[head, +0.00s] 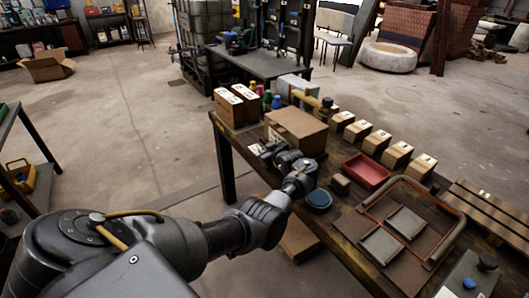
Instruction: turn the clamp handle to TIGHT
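My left arm reaches in from the lower left, and my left gripper (273,153) is over the near-left part of the workbench (232,148), just in front of a large cardboard box (297,132). The gripper is small and dark here, and I cannot tell whether its fingers are open or shut, or whether they touch anything. I cannot clearly make out a clamp handle or a TIGHT mark; either may be hidden by the gripper or too small to read. My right gripper is out of view.
A blue round lid (319,199), a small brown block (340,184) and a red tray (366,171) lie near the gripper. Several small boxes line the far edge. An orange tubular frame (451,243) is at right. Open floor (130,130) is left of the bench.

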